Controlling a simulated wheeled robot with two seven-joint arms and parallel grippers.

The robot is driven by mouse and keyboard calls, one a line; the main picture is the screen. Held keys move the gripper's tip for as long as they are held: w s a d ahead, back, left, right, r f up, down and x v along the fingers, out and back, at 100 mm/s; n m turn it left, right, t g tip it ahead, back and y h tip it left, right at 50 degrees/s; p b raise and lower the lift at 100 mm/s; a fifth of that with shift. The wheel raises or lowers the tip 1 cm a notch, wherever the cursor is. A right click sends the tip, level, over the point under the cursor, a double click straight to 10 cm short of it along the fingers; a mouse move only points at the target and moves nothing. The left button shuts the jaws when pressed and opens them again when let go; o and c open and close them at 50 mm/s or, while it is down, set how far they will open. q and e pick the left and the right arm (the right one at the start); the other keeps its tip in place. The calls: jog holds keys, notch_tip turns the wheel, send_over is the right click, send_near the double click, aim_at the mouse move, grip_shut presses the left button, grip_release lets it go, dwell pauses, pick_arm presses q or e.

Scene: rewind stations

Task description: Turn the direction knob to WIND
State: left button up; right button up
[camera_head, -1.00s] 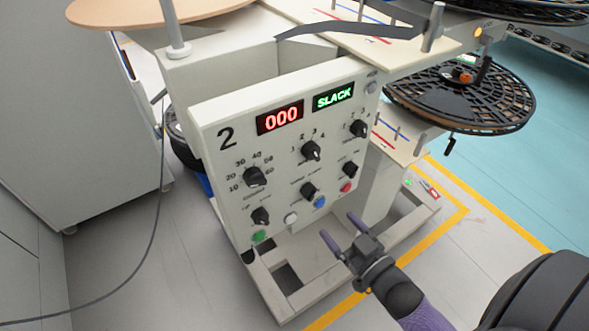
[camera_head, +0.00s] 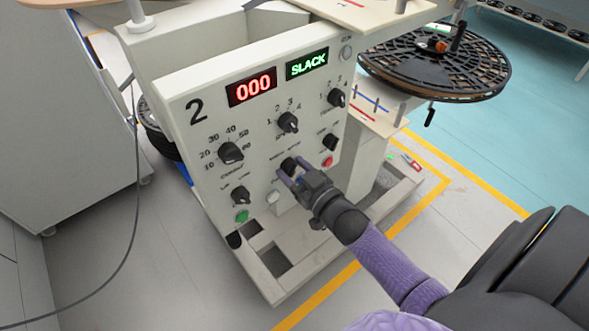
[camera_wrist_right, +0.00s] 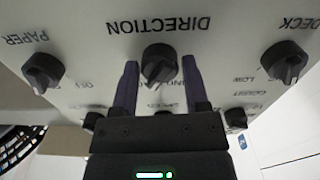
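The direction knob (camera_head: 289,166) is a small dark knob in the middle of the lower knob row on the cream panel (camera_head: 215,125). In the right wrist view the knob (camera_wrist_right: 159,62) sits beside the word DIRECTION, which appears upside down. My right gripper (camera_head: 290,171) is open, its two purple fingers on either side of the knob. In the wrist view the fingers of the gripper (camera_wrist_right: 160,66) flank the knob with a gap showing on each side. The fingers partly cover the setting labels, so the knob's setting cannot be read. My left gripper is not in view.
A paper knob (camera_wrist_right: 42,70) and a deck knob (camera_wrist_right: 285,62) flank it. The red display (camera_head: 252,88) reads 000 and the green display (camera_head: 307,64) reads SLACK. A green button (camera_head: 242,216), a white button (camera_head: 272,197) and a red button (camera_head: 327,161) are close by.

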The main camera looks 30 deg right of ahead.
grip_shut()
